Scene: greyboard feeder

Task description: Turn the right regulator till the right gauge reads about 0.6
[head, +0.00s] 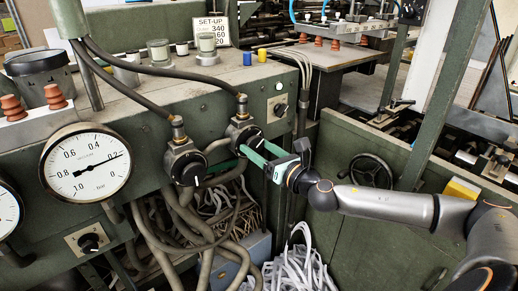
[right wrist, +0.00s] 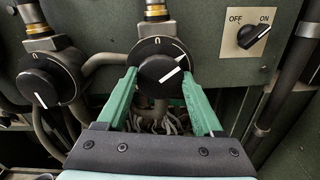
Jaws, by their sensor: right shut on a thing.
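The right regulator (head: 243,131) is a black round knob on the green panel, under a brass fitting with a hose. It also shows in the right wrist view (right wrist: 160,66), its white mark pointing to the upper right. My right gripper (head: 252,150) has its green fingers on either side of this knob, shut on it. The left regulator (head: 186,166) stands beside it, untouched. The right gauge (head: 86,180) is a white vacuum dial in bar. Its needle points to the upper right, near 0.2. My left gripper is not in view.
Another gauge (head: 7,212) is cut off at the left edge. An OFF/ON switch (right wrist: 250,36) sits right of the regulator. Grey hoses (head: 177,215) hang below the panel. Cups and a set-up sign (head: 213,30) stand on the ledge above.

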